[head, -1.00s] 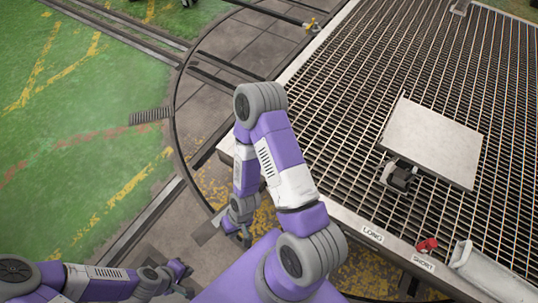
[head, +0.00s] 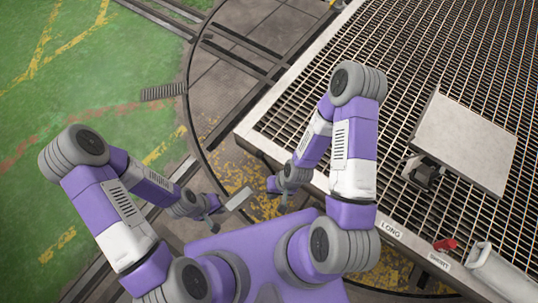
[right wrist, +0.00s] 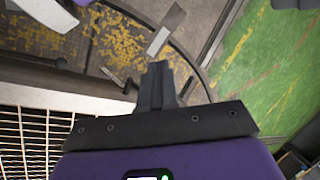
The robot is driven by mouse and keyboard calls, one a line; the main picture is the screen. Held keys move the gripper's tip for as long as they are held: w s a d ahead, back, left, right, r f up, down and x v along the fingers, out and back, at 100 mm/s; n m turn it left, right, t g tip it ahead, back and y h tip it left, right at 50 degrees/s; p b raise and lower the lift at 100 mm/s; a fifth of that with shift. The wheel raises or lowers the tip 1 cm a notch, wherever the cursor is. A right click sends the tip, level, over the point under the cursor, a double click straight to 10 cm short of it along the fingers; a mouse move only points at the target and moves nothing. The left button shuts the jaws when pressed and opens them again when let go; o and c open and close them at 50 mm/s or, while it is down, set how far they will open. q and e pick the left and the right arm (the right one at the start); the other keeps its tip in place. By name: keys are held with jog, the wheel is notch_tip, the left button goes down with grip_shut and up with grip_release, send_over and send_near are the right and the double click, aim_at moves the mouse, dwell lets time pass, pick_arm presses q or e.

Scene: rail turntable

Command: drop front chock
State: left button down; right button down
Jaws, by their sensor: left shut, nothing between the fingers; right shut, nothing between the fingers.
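I cannot make out a thing that is clearly the front chock. A pale flat bar (head: 238,199) lies low over the dark floor between my two grippers; it also shows just beyond the fingertips in the right wrist view (right wrist: 158,41). My left gripper (head: 211,226) is at the left end of the bar, small and partly hidden against the floor. My right gripper (head: 279,197) is right of the bar, beside the platform edge. In the right wrist view its fingers (right wrist: 157,82) are shut and empty, pointing toward the floor.
The grated platform (head: 262,136) fills the right side. On it stand a grey panel (head: 464,142) with a dark fitting (head: 424,173), and a red handle (head: 445,244) near the LONG (head: 391,229) and SHORT labels. Curved rail (head: 188,100) and open green floor (head: 95,110) lie left.

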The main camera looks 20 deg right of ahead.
jog(key=w+d+f+m+t+p, duration=0.2)
jog(key=w+d+f+m+p, duration=0.1)
jog(key=m, duration=0.9)
jog(key=w+d+f+m+t+p, duration=0.3)
jog(key=w+d+m+p, duration=0.2)
jog(key=w+m, duration=0.5)
jog(key=d+m, duration=0.2)
jog(key=m, duration=0.1)
jog(key=shift+w+d+y+p, duration=0.3)
jog(key=shift+d, duration=0.05)
jog(key=shift+f, duration=0.15)
jog(key=shift+w+a+r+b+x, duration=0.25)
jog(key=shift+b+x, duration=0.4)
jog(key=shift+x, duration=1.55)
jog(key=shift+w+a+r+b+x, duration=0.2)
jog(key=shift+b+x, duration=0.5)
jog(key=shift+x, duration=1.5)
jog(key=shift+w+a+r+b+x, duration=0.25)
jog(key=shift+b+x, duration=0.4)
jog(key=shift+x, duration=1.55)
jog(key=shift+w+d, duration=0.1)
